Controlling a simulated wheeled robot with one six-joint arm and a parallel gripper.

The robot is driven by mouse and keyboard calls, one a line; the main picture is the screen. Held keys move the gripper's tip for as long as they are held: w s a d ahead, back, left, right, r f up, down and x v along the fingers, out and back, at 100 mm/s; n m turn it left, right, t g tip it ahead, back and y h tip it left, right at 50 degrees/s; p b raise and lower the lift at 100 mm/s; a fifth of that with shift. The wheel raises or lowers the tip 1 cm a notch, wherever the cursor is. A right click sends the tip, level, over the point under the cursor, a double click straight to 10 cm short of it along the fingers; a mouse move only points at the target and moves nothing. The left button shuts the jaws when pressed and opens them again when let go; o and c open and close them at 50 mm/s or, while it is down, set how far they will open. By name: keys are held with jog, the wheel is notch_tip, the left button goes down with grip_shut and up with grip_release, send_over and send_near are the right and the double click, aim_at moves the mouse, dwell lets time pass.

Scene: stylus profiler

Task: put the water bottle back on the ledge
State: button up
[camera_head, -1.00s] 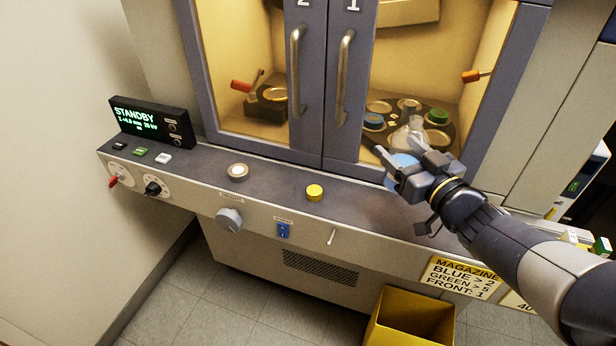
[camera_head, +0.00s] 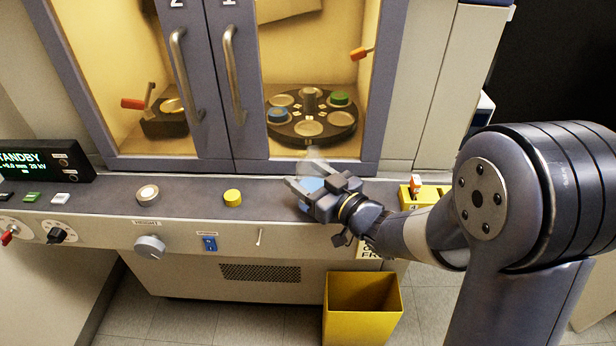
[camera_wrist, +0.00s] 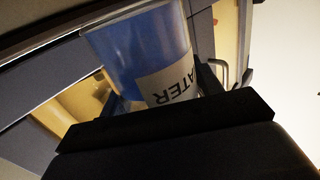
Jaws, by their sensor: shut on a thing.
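The water bottle (camera_wrist: 150,45) is a clear and blue vessel with a white label reading "ATER" in the wrist view. In the head view only a pale top and a blue part of the bottle (camera_head: 312,184) show between the fingers. My gripper (camera_head: 308,187) is shut on it, over the right part of the grey ledge (camera_head: 190,188) below the glass doors. The fingers hide much of the bottle. I cannot tell whether its base touches the ledge.
A yellow knob (camera_head: 233,197) and a round silver-rimmed button (camera_head: 147,193) stand on the ledge to the left. A yellow magazine block (camera_head: 424,194) is to the right. A yellow bin (camera_head: 362,308) stands on the floor below. Behind the glass is a carousel (camera_head: 312,128).

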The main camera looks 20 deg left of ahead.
jog(key=shift+r, duration=0.1)
jog(key=shift+f, duration=0.25)
jog(key=o, duration=1.7)
jog(key=shift+c, duration=0.2)
jog(key=shift+r, duration=0.15)
jog(key=shift+r, duration=0.25)
jog(key=v, duration=1.2)
jog(key=shift+f, duration=0.15)
jog(key=shift+d, duration=0.1)
